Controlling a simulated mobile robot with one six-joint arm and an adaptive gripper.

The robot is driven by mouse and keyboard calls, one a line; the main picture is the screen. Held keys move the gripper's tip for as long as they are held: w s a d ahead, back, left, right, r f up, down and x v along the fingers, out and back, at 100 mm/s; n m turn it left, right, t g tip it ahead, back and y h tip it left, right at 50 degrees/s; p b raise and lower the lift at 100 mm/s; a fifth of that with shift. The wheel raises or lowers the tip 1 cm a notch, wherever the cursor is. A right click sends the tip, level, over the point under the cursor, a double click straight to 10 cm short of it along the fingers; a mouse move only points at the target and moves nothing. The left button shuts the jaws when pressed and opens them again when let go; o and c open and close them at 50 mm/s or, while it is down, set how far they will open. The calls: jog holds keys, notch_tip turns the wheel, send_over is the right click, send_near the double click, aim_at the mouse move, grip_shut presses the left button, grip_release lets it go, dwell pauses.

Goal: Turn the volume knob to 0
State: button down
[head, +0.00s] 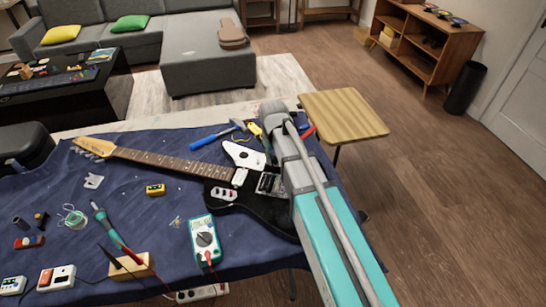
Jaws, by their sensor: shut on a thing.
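A black electric guitar (255,203) lies on the blue cloth, its neck (165,161) pointing to the upper left. A white plate (243,155) shows at the upper edge of its body. A small plate with light, round-looking parts (223,194) sits on the lower body; I cannot tell whether one is the volume knob. My grey and teal arm crosses the right end of the guitar and hides part of its body. My gripper cannot be made out; the arm appears to cover it, and so does whatever it may touch.
A multimeter (204,238) with red leads lies below the guitar. A soldering iron (107,226), a wooden block (131,267) and a small yellow box (155,190) lie to the left. A blue-handled hammer (213,136) lies above the neck. A wooden-topped stool (343,115) stands beyond the table's right edge.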

jog(key=n, duration=1.4)
dwell(0.4)
jog(key=shift+c, duration=2.3)
grip_release()
jog(key=shift+r, duration=0.15)
